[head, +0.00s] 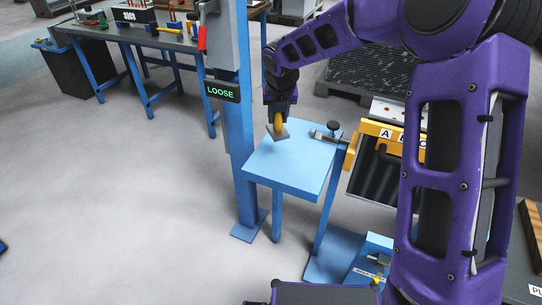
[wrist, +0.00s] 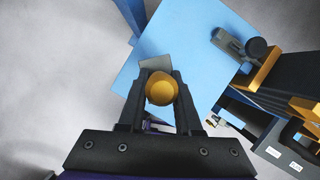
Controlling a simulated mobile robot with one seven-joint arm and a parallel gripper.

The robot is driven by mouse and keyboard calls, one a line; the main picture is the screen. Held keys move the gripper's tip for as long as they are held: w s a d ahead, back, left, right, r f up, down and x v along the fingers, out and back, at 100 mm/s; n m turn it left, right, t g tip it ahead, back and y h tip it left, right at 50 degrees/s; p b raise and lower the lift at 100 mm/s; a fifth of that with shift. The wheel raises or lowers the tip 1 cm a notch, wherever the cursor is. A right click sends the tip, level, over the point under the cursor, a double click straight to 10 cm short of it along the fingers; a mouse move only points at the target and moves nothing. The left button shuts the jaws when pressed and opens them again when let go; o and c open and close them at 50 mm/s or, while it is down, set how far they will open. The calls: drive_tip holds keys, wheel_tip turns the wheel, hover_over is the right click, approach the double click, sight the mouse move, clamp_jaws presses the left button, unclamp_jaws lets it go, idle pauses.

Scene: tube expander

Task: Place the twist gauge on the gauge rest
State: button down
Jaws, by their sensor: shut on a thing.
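My gripper (head: 280,110) is shut on a yellow, rounded grip that has a flat grey plate at its lower end. I take this for the twist gauge (head: 278,122). In the wrist view the yellow grip (wrist: 161,90) sits between the two dark fingers, and the grey plate shows just beyond them. The gauge is over the far left part of a light blue tabletop (head: 297,168); I cannot tell whether the plate touches it. No separate gauge rest is marked, and this blue top may be it.
A grey clamp with a black knob (head: 333,127) sits at the tabletop's right corner. A blue post with a sign reading LOOSE (head: 222,92) stands at the left. The near tabletop is bare.

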wheel_tip(320, 180, down, 9)
drive_tip(key=shift+f+b, duration=0.15)
drive_tip(key=shift+b, duration=1.1)
drive_tip(key=shift+f, duration=0.15)
drive_tip(key=c, duration=0.6)
unclamp_jaws()
drive_tip(key=shift+r, duration=0.35)
drive_tip(key=p+v, duration=0.3)
drive_tip(key=v, duration=0.8)
drive_tip(key=shift+s+r, duration=0.15)
drive_tip(key=shift+r, duration=0.15)
